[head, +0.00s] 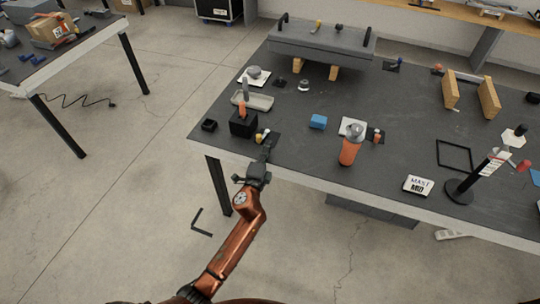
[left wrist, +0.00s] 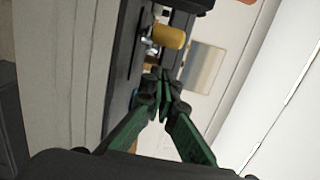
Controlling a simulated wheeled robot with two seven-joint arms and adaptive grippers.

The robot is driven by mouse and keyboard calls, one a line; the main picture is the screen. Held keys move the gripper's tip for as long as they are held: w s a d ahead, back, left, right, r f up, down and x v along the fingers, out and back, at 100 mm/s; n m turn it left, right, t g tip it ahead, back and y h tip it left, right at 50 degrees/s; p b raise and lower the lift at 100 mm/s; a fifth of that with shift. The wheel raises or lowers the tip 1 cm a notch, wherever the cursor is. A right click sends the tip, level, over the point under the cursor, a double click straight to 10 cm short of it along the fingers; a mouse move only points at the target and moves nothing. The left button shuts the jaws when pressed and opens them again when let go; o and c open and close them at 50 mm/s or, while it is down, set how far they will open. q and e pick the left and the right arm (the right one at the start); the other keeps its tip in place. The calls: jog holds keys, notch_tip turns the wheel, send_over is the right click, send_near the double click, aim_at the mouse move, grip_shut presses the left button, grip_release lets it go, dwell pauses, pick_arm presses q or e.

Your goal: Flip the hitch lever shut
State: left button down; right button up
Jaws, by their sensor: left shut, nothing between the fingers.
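A small metal fitting with a yellow grip (head: 258,137), apparently the hitch lever, sits at the table's near edge in the head view. In the left wrist view the yellow grip (left wrist: 168,37) sticks out sideways from metal parts, just beyond my fingertips. My left gripper (head: 265,153) reaches up to the table edge just in front of the fitting. In the left wrist view its green-backed fingers (left wrist: 165,78) meet at the tips with nothing between them. I cannot tell whether the tips touch the fitting. My right gripper is not in view.
A black block (head: 243,126) with an orange-and-grey upright part stands left of the fitting. The dark table (head: 300,155) is bare between the fitting and the bottle.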

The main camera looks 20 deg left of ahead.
aim_at(259, 140)
pick_arm(q)
jog(key=shift+a+r, duration=0.15)
jog(key=shift+a, duration=0.8)
jog(key=shift+w+a, duration=0.1)
jog(key=shift+a, duration=0.05)
jog(key=shift+a+p, duration=0.35)
jog(key=shift+a, duration=0.75)
